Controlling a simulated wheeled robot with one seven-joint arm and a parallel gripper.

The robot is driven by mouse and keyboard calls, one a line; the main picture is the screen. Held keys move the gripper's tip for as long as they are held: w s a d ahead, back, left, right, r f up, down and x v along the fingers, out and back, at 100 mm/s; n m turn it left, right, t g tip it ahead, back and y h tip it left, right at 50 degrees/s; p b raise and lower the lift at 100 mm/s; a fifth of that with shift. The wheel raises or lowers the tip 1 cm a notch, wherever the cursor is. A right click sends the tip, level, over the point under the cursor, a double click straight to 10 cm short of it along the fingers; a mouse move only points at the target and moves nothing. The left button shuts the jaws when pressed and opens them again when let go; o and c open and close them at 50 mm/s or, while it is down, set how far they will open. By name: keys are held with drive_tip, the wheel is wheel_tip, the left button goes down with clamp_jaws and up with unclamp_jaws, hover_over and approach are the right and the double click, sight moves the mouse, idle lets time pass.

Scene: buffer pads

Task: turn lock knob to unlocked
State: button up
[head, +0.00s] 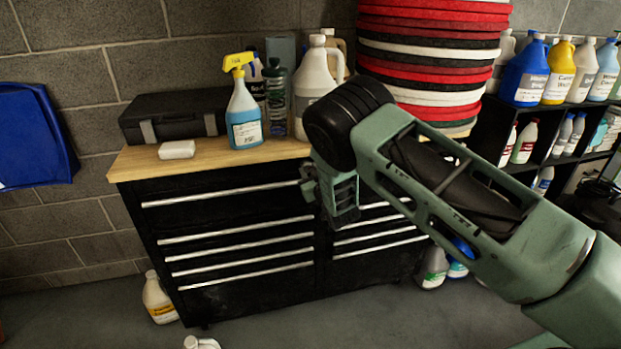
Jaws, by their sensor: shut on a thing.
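The black drawer cabinet (215,220) has a wooden top and two columns of drawers with silver pulls. My gripper (309,184) is at the upper part of its front, near the strip between the two columns. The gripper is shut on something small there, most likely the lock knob. The knob itself is hidden behind the fingers and my arm, so its turn position cannot be seen. The drawers in view look closed.
On the wooden top (135,165) stand a black case (175,112), a white block (177,150), a blue spray bottle (244,115) and jugs. A pad stack (430,60) rises behind my arm. A shelf of bottles (497,120) is at right. Jugs stand on the floor.

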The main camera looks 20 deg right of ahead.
drive_tip(key=n+b, duration=0.2)
drive_tip(key=n, duration=0.1)
drive_tip(key=shift+a+f+n+b, duration=0.1)
drive_tip(key=shift+f+n+b, duration=0.05)
drive_tip(key=shift+n+b, duration=0.15)
drive_tip(key=n+h+b, duration=0.1)
drive_tip(key=n+b, duration=0.1)
drive_tip(key=n, duration=0.1)
drive_tip(key=shift+g, duration=0.4)
drive_tip(key=n+b, duration=0.3)
drive_tip(key=n, duration=0.2)
drive_tip(key=shift+a+n+h, duration=0.1)
drive_tip(key=shift+n+h, duration=0.2)
drive_tip(key=shift+h, duration=0.1)
drive_tip(key=shift+b, duration=0.3)
drive_tip(key=o, duration=1)
drive_tip(key=shift+r, duration=0.2)
